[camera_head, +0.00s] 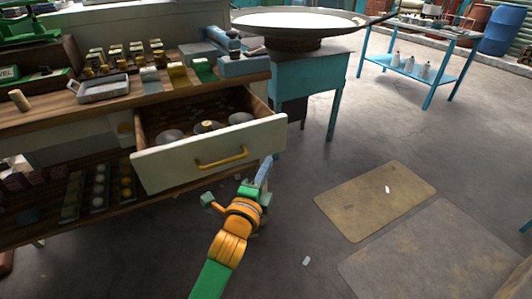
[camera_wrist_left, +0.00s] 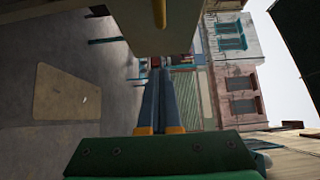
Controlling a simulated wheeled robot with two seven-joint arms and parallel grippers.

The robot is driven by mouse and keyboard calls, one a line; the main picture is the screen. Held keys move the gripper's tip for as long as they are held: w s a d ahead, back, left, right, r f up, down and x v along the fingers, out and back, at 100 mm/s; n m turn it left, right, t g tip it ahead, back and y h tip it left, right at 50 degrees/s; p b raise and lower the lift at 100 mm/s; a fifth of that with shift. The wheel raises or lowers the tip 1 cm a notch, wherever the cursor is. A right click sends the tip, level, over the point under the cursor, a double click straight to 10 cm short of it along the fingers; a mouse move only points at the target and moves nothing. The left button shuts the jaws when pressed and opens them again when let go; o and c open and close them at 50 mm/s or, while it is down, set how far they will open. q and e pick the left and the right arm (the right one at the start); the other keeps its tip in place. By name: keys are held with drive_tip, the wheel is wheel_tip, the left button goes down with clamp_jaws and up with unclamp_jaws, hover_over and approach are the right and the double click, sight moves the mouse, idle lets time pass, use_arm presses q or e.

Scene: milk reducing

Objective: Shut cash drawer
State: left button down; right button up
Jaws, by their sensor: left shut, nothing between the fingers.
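The cash drawer (camera_head: 175,166) stands pulled out of the wooden counter, with a cream front and a yellow bar handle (camera_head: 221,159). Round grey items and a small tan piece lie inside it. My left gripper (camera_head: 266,164) is shut and empty, in front of the drawer's right end and to the right of the handle. I cannot tell whether it touches the front. In the left wrist view my shut fingers (camera_wrist_left: 157,78) point ahead below the drawer front (camera_wrist_left: 130,35), and the yellow handle (camera_wrist_left: 160,12) shows at the top. My right gripper is not in view.
The counter top (camera_head: 60,120) holds a grey tray (camera_head: 104,89), small blocks and a blue device (camera_head: 240,66). A teal stand (camera_head: 310,85) with a large round pan is behind right. Open floor with a tan mat (camera_head: 375,200) lies to the right.

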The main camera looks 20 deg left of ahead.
sight(268, 141)
use_arm(q)
drive_tip(key=w, duration=0.1)
drive_tip(key=w+a, duration=0.1)
drive_tip(key=w, duration=0.1)
drive_tip(key=w+a, duration=0.1)
drive_tip(key=w, duration=0.1)
drive_tip(key=shift+w+a, duration=0.5)
drive_tip(key=shift+a, duration=0.1)
